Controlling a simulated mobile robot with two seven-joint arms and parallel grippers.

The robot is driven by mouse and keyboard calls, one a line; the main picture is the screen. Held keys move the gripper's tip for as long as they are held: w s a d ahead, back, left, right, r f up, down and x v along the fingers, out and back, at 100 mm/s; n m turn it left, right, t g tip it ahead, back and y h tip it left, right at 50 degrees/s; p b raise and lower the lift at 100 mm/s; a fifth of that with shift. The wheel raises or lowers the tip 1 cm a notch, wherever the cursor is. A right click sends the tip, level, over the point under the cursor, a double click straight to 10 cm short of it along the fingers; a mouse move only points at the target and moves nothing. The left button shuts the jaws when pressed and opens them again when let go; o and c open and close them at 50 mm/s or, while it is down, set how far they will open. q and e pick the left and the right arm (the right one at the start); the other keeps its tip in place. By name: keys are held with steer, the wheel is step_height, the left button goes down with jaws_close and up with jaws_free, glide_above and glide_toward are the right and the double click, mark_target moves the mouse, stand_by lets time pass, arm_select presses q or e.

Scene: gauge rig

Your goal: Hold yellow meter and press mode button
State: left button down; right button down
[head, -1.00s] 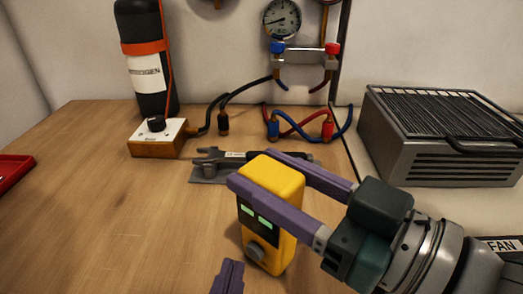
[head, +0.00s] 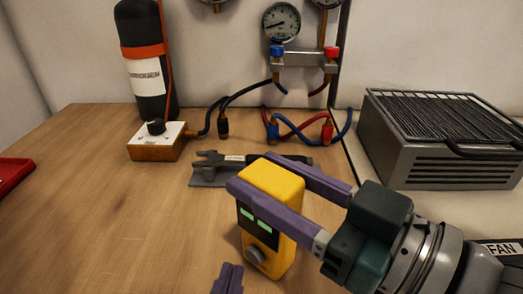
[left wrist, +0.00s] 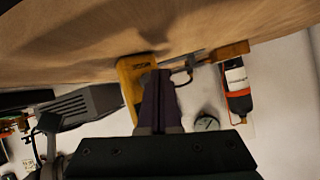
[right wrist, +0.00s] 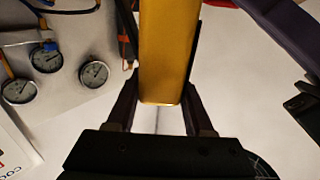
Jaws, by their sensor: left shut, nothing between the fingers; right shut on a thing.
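The yellow meter (head: 285,245) stands upright in the head view, with two green display windows and a round grey knob (head: 254,256) on its dark face. My right gripper (head: 250,172) is shut on the meter, one purple finger across its front and one behind. The meter also shows between the fingers in the right wrist view (right wrist: 168,50). My left gripper (head: 228,277) is at the bottom edge of the head view, in front and to the left of the meter. Its fingers are together and empty in the left wrist view (left wrist: 158,100). I cannot make out the mode button.
Behind the meter lies a grey tool (head: 215,168) on the wooden table. A white-topped box (head: 157,139), a black cylinder (head: 148,65), hoses and gauges (head: 281,20) stand at the back. A grey ribbed unit (head: 440,140) is at right, a red tray (head: 12,172) at left.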

arm_select(q)
steer(key=shift+w, duration=0.1)
stand_by(0.7)
steer(key=shift+w+d, duration=0.25)
steer(key=shift+w+d, duration=0.25)
steer(key=shift+w, duration=0.1)
stand_by(0.8)
steer(key=shift+s+a, duration=0.1)
steer(key=shift+s, duration=0.05)
steer(key=shift+s+a, duration=0.4)
steer(key=shift+s, duration=0.15)
steer(key=shift+s+a, duration=0.8)
steer(key=shift+s, duration=0.2)
steer(key=shift+s+a, duration=0.75)
steer(key=shift+s, duration=0.2)
arm_select(e)
steer(key=shift+c, duration=1)
jaws_free()
